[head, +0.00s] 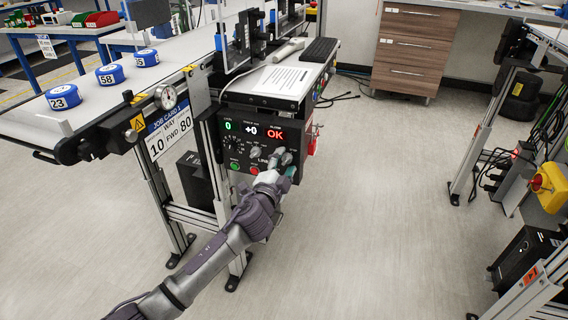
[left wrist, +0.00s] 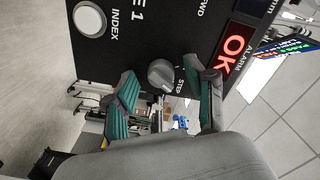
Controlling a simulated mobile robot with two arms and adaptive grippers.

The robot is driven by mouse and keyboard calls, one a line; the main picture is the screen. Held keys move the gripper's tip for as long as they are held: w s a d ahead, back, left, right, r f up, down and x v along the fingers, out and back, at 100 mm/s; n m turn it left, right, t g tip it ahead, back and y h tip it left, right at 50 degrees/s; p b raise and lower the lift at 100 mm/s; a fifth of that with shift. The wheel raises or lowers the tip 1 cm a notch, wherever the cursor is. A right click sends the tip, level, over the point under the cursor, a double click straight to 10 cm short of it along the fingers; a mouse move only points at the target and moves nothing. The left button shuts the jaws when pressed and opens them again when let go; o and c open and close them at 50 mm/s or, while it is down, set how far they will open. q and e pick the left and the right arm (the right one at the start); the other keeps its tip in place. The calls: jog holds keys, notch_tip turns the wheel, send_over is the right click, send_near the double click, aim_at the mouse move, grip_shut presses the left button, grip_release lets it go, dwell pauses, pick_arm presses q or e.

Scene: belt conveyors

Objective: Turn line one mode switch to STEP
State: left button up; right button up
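The line one control panel (head: 266,117) is a black box under the conveyor's end with lit displays, one reading OK in red. A grey rotary switch (left wrist: 161,75) sits on the panel face in the left wrist view, with STEP printed beside it. My left gripper (head: 283,162) is at the panel's lower right and hides part of its face. In the left wrist view its green-padded fingers (left wrist: 164,84) are apart, one on each side of the switch. I cannot tell whether they touch it or exactly where the switch points. My right gripper is out of view.
A white INDEX button (left wrist: 90,18) is near the switch. A red piece (head: 313,140) is on the panel's right side. Blue numbered pucks (head: 110,74) sit on the belt above. The floor to the right (head: 370,200) is clear up to another conveyor frame.

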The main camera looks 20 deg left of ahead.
pick_arm(q)
jog(key=s, duration=1.2)
jog(key=shift+a, duration=0.25)
